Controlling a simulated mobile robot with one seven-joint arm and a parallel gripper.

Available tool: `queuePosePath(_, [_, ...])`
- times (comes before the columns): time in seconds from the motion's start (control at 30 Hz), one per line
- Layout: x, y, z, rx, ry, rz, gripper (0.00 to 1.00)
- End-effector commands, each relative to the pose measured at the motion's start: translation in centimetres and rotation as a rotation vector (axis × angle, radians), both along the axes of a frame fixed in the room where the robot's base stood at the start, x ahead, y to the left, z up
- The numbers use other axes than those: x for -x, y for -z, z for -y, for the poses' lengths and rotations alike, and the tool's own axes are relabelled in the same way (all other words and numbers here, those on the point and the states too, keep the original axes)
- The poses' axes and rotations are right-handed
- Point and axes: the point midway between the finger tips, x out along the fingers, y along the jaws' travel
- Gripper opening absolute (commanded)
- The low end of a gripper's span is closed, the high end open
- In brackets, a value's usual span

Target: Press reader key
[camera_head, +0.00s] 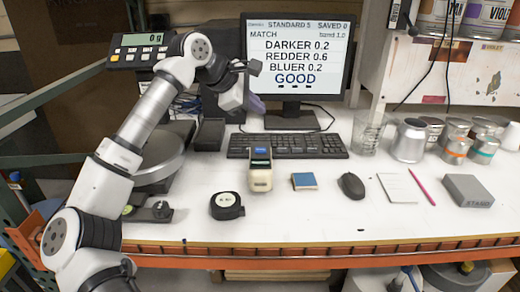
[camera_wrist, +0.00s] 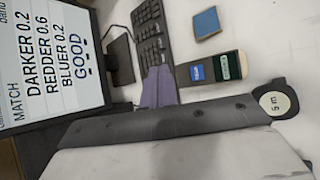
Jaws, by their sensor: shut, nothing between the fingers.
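The reader (camera_head: 260,168) is a small cream handheld device with a blue screen, lying on the white bench in front of the keyboard. In the wrist view the reader (camera_wrist: 212,70) shows a blue patch and a green patch on its dark face; which part is the key I cannot tell. My gripper (camera_head: 257,104) is above the bench by the monitor's lower left, behind and apart from the reader. In the wrist view the purple fingertips of my gripper (camera_wrist: 158,88) are together and empty, beside the reader. The monitor (camera_head: 297,62) reads MATCH, GOOD, SAVED 0.
A keyboard (camera_head: 287,146) lies behind the reader. A tape measure (camera_head: 227,206), a blue square block (camera_head: 304,181) and a mouse (camera_head: 351,186) are nearby. A glass (camera_head: 368,135) and several tins stand at the right. A grey block (camera_head: 467,190) lies near the front right.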

Motion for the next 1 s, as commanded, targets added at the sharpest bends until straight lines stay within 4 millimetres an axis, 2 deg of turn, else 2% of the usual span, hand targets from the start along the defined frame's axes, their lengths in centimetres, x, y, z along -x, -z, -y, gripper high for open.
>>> queuePosePath(0.27, [0.0,1.1,0.0,0.001,0.0,0.001,0.0])
queuePosePath(0.8, [0.0,8.1,0.0,0.001,-0.001,0.002,0.0])
queuePosePath(1.0, [0.0,8.8,0.0,0.0,0.0,0.002,0.0])
